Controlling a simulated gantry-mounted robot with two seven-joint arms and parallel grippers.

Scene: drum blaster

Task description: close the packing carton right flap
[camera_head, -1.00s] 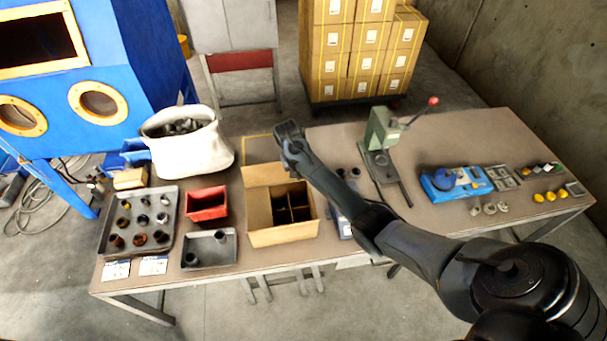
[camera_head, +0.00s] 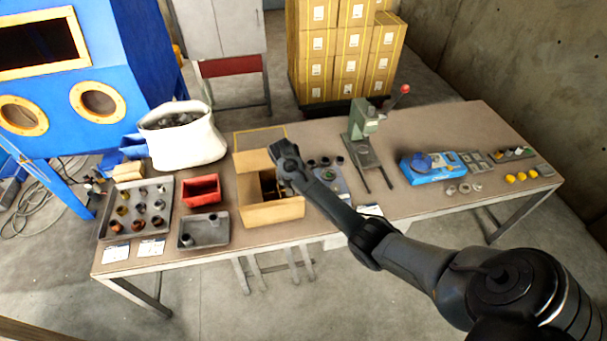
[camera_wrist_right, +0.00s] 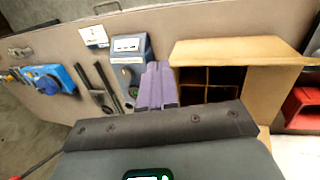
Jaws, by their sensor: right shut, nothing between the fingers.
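The open packing carton (camera_head: 272,214) stands on the table with dark dividers inside. Tan cardboard covers its left part in the head view. In the right wrist view the carton (camera_wrist_right: 225,50) is turned about, its divided cells (camera_wrist_right: 207,85) showing right of my fingers. My right gripper (camera_head: 286,160) is over the carton's far right side, its fingertips hidden there. In the wrist view the purple fingers of my right gripper (camera_wrist_right: 156,88) are shut and empty beside the carton's right-flap side. I cannot make out the right flap clearly; arm and gripper cover that side. My left gripper is not in view.
A red bin (camera_head: 202,190) stands left of the carton. A blue-grey device (camera_wrist_right: 130,50) lies close to its right side. A green press (camera_head: 362,125) and a blue fixture (camera_head: 432,168) stand farther right. A white sack (camera_head: 182,137) stands behind left.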

